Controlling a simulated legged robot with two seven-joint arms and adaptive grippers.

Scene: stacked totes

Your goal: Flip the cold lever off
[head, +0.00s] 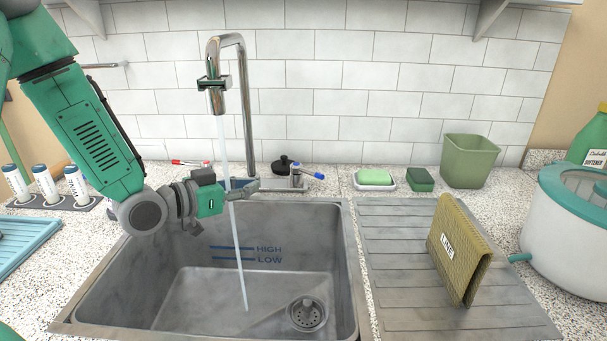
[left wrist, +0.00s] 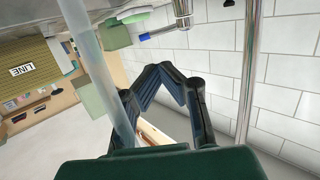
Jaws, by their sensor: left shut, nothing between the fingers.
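The blue-tipped cold lever (head: 309,173) sits on the right of the faucet base, its handle pointing right. It also shows in the left wrist view (left wrist: 158,34), beyond the fingertips. The red-tipped lever (head: 188,162) is at the left of the base. Water (head: 236,240) runs from the steel faucet (head: 243,100) into the sink. My left gripper (head: 255,186) is shut and empty, just behind the stream and left of the cold lever, with a gap between them. Its fingers (left wrist: 180,75) also show in the left wrist view. My right gripper is out of view.
The sink (head: 350,290) is below my left arm. A black stopper (head: 285,165) lies behind, near the cold lever. A soap dish (head: 375,186), green sponge (head: 420,180) and green bin (head: 468,160) stand to the right. A cloth (head: 458,250) stands on the drainboard (head: 400,290).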

